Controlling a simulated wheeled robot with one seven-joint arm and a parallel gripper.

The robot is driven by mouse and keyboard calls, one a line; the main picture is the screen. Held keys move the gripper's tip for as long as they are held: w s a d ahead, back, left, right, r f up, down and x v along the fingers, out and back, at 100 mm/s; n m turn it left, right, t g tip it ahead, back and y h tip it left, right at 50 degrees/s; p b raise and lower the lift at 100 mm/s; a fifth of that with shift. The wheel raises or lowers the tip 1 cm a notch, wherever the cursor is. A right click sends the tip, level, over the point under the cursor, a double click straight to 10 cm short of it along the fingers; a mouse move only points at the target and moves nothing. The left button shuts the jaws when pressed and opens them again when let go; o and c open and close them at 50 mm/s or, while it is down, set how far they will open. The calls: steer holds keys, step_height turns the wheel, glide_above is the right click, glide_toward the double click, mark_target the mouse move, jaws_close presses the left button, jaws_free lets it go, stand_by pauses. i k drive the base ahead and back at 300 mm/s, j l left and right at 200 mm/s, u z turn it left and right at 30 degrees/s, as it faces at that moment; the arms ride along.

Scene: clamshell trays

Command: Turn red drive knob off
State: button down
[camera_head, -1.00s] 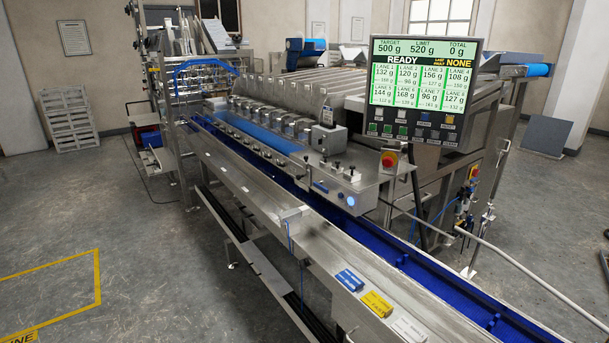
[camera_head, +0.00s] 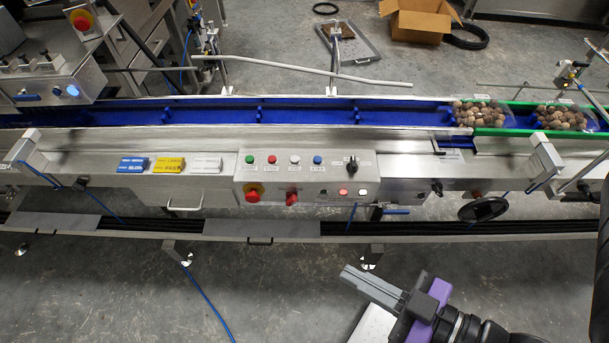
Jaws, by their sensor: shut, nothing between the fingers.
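In the head view, a control panel (camera_head: 334,172) is fixed to the front of the conveyor. A small red knob (camera_head: 291,198) sits low on its face, right of a larger red mushroom button (camera_head: 252,195) with a yellow collar. Its pointer direction is too small to tell. My gripper (camera_head: 347,274) is shut and empty, in front of the conveyor at lower right. In the picture it is below and to the right of the red knob, apart from the panel.
A black rotary switch (camera_head: 351,163) and several coloured buttons are on the panel. A black handwheel (camera_head: 484,209) is to the right. Filled clear trays (camera_head: 480,113) stand on the belt at right. A dark rail (camera_head: 385,227) runs below the panel. The floor in front is mostly clear.

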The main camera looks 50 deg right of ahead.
mark_target(292, 196)
steer(key=j+z, duration=0.15)
steer(key=j, duration=1.65)
steer(key=i, duration=0.05)
